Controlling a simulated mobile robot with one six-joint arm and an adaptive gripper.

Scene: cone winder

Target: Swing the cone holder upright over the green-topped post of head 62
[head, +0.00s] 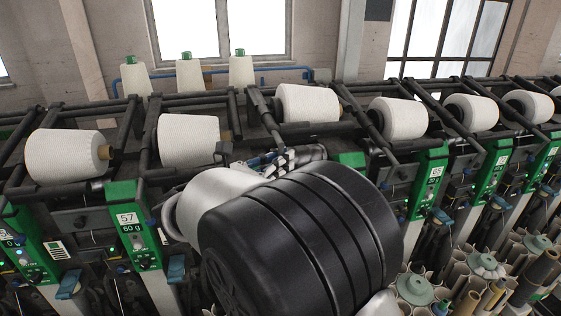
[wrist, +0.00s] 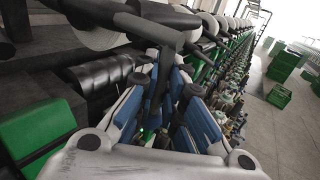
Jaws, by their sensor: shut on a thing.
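The cone holder (head: 264,112) is a dark arm frame carrying a white yarn cone (head: 308,103), which sits higher than the neighbouring cones and lies on its side. My gripper (head: 278,158) is at the holder's lower end, partly behind my arm. In the wrist view its blue-padded fingers (wrist: 168,78) close around a dark bar (wrist: 160,88) of the holder. A green post top (head: 350,160) shows just right of my gripper; its number is hidden, so I cannot tell if it is head 62. A green panel (wrist: 35,125) also shows in the wrist view.
Neighbouring cones (head: 188,140) and (head: 398,118) lie on both sides in dark frames. Posts marked 57 (head: 126,218) and 65 (head: 435,170) flank my arm, which hides the middle. A grooved black drum (wrist: 110,80) is left of the fingers. Bobbins crowd the lower right.

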